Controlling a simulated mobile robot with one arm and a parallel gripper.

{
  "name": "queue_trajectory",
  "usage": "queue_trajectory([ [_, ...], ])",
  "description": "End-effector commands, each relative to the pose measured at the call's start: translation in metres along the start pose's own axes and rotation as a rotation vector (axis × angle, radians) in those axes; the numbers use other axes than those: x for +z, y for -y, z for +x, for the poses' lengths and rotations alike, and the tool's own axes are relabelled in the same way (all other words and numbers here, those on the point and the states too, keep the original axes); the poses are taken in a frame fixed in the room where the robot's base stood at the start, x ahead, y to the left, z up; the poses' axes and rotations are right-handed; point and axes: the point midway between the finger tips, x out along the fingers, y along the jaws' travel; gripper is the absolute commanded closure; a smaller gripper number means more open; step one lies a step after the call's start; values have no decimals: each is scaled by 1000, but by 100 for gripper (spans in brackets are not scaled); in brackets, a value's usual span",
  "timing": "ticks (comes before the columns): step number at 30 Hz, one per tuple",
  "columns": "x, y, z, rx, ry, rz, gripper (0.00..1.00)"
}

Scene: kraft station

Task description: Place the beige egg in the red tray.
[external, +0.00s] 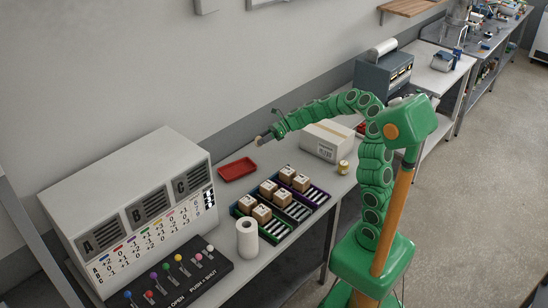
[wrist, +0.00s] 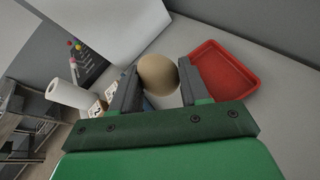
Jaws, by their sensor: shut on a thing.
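The beige egg (wrist: 158,75) is held between the two fingers of my gripper (wrist: 158,88), as the wrist view shows. My gripper (external: 262,139) is shut on it and raised above the table in the external view. The red tray (wrist: 222,66) lies to the right of the egg in the wrist view, apart from it. In the external view the red tray (external: 238,169) lies flat and empty on the table, left of and below my gripper.
A crate of small boxes (external: 281,201) stands in front of the tray. A paper roll (external: 247,238), a large panel box (external: 135,195) and a lever board (external: 170,275) are to the left. A white carton (external: 326,141) and a small yellow jar (external: 343,167) stand right.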

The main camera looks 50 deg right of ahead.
Motion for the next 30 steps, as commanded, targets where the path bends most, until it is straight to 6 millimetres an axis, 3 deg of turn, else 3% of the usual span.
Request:
queue_trajectory([
  [6, -2, -33, 3, 142, -53, -60, 72],
  [17, -4, -65, 2, 276, -100, -114, 72],
  [30, -46, -50, 19, 278, -100, -114, 72],
])
